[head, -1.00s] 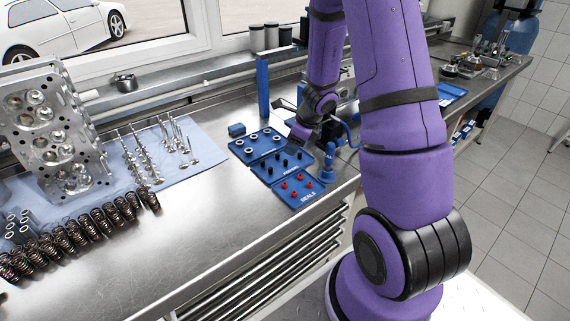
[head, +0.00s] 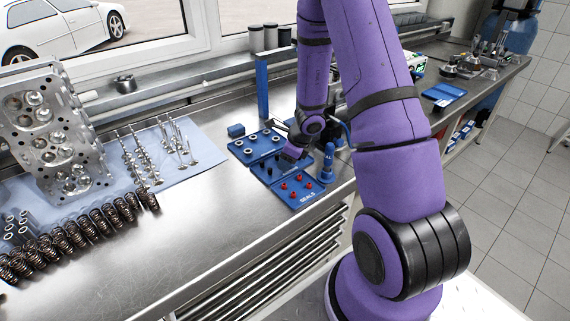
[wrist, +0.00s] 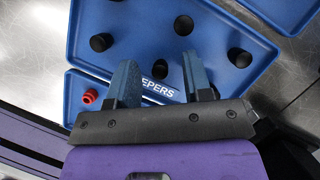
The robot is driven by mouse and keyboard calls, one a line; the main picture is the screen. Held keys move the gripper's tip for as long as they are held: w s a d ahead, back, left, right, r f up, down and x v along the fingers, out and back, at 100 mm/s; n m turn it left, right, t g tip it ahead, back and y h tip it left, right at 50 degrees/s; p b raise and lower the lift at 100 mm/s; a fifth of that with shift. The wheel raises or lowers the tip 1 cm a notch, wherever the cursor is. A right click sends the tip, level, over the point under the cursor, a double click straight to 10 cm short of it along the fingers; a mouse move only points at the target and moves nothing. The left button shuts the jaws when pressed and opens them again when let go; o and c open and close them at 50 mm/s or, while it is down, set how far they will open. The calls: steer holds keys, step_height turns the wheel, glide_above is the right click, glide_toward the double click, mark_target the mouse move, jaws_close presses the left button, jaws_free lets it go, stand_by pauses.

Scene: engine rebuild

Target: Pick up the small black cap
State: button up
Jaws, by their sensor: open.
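Several small black caps stand on the blue keepers tray (wrist: 140,22). In the wrist view one cap (wrist: 101,42) is at the left, one (wrist: 183,25) at the top middle, and one (wrist: 239,57) at the right. In the head view a black cap (head: 269,171) shows left of my gripper (head: 296,153), which hides part of the tray. In the wrist view my gripper (wrist: 163,80) is open over the tray's lettered front edge.
The seals tray (head: 301,187) with red pieces adjoins in front; one red seal (wrist: 90,97) is near the left finger. Another blue tray with metal rings lies behind. A blue bottle-like post (head: 328,163) stands close at the right. Bare metal bench (head: 210,215) lies left.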

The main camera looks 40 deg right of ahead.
jaws_close()
